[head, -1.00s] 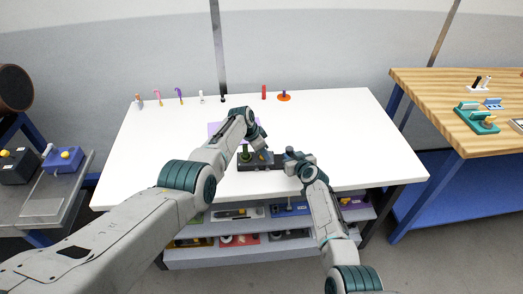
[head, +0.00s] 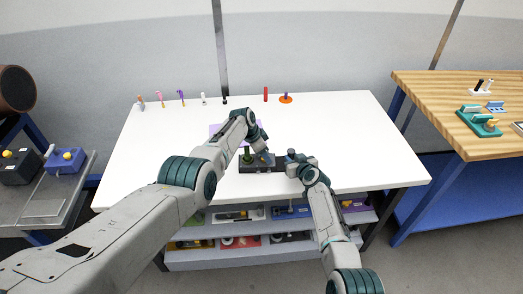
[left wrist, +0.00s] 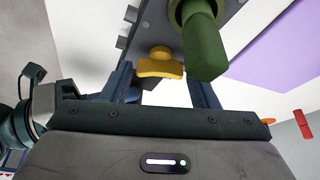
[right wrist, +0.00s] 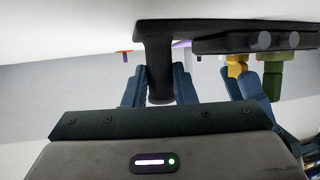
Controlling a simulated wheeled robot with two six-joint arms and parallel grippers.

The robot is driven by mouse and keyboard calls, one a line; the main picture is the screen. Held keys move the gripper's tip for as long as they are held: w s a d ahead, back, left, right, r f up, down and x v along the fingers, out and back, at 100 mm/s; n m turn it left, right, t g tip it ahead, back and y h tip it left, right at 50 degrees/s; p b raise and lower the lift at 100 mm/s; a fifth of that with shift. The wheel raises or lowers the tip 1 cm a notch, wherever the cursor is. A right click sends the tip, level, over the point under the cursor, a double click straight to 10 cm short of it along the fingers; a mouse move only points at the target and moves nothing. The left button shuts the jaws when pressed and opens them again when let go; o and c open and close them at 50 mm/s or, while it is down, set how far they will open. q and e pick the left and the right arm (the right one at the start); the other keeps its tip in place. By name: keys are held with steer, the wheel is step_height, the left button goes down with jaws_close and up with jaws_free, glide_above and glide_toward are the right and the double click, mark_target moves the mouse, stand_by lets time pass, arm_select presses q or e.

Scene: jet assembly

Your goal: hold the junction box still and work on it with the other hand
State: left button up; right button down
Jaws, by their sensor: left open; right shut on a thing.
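The dark junction box (head: 262,168) lies near the front of the white table; it also shows from above in the left wrist view (left wrist: 140,32) and edge-on in the right wrist view (right wrist: 255,38). It carries a yellow knob (left wrist: 158,63) and a green upright peg (left wrist: 205,45). My left gripper (left wrist: 160,90) is open, with its fingers on either side of the yellow knob and a gap to it. My right gripper (right wrist: 158,86) is shut on a dark post-like handle (right wrist: 159,65) at the box's side. In the head view, my arms partly hide the box.
A purple mat (head: 216,130) lies behind the box. Small upright tools, a red post (head: 265,94) and an orange-based piece (head: 286,99) line the table's back edge. Shelves with several parts sit below. A wooden bench (head: 460,90) stands right. The table's left side is clear.

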arm_select(q)
steer(key=shift+r, duration=0.1)
steer(key=v, duration=1.1)
steer(key=shift+s+a+r, duration=0.15)
steer(key=shift+a+r, duration=0.05)
steer(key=shift+r, duration=0.1)
